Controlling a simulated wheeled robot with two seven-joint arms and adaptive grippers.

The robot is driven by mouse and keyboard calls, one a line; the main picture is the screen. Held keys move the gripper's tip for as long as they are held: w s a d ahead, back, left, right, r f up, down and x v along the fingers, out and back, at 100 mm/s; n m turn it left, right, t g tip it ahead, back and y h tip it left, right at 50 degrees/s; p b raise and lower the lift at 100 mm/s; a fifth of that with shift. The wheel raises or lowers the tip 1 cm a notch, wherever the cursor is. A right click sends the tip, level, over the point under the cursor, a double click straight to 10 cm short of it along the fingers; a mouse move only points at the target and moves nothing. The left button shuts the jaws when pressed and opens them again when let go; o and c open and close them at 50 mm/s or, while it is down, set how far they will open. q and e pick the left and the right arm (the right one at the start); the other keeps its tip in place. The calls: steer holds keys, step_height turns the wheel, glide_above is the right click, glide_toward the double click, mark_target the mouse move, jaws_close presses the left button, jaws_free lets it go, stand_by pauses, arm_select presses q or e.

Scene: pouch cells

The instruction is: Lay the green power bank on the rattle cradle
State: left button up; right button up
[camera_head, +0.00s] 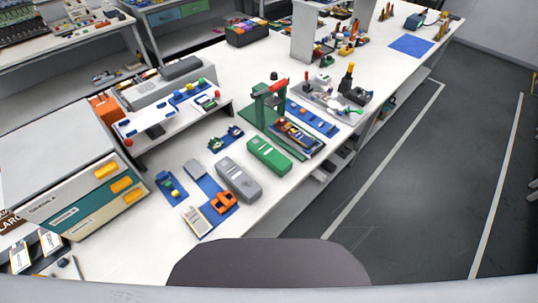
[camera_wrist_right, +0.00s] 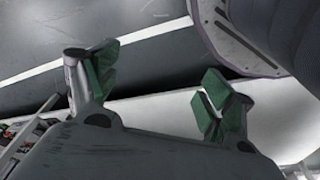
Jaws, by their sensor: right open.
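The green power bank (camera_head: 269,155) is a flat green block with rounded ends. It lies on the white bench in the head view, beside a similar grey block (camera_head: 238,179). I cannot tell for certain which fixture is the rattle cradle. A small dark-blue fixture (camera_head: 226,138) stands just left of the green power bank. My right gripper (camera_wrist_right: 160,86) shows only in the right wrist view. Its green-padded fingers are wide apart with nothing between them. It is away from the power bank. My left gripper is in neither view.
A green press-like stand (camera_head: 257,108) rises behind the power bank, next to a tray of parts (camera_head: 298,138). Blue mats with an orange item (camera_head: 224,202) lie in front. A drawer cabinet (camera_head: 85,205) stands at left. The bench's front edge strip is clear.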

steer(key=w+a+r+t, duration=0.1)
steer(key=w+r, duration=0.3)
steer(key=r, duration=0.5)
steer(key=w+a+r+n+t+y, duration=0.15)
steer(key=w+r, duration=0.25)
steer(key=r, duration=0.4)
steer(key=w+a+r+m, duration=0.1)
steer(key=w+r, duration=0.3)
steer(key=r, duration=0.5)
steer(key=n+t+y+b, duration=0.1)
steer(key=n+t+y, duration=0.3)
steer(key=n+y, duration=0.2)
glide_toward(272, 154)
steer(key=s, duration=0.2)
steer(key=s+d+f, duration=0.1)
steer(key=s, duration=0.1)
steer(key=s+f, duration=0.1)
steer(key=s, duration=0.1)
steer(key=shift+s+d, duration=0.15)
steer(key=shift+d, duration=0.1)
steer(key=shift+w+r+t+y, duration=0.3)
steer(key=shift+w+y, duration=0.15)
steer(key=shift+w, duration=0.25)
steer(key=shift+w+d+r+t+y, duration=0.15)
steer(key=shift+w+d+r+y, duration=0.15)
steer(key=shift+w, duration=0.25)
steer(key=shift+w+d+r+t+y, duration=0.1)
steer(key=shift+w+d+r+y, duration=0.1)
steer(key=shift+w+d, duration=0.3)
steer(key=shift+a, duration=0.1)
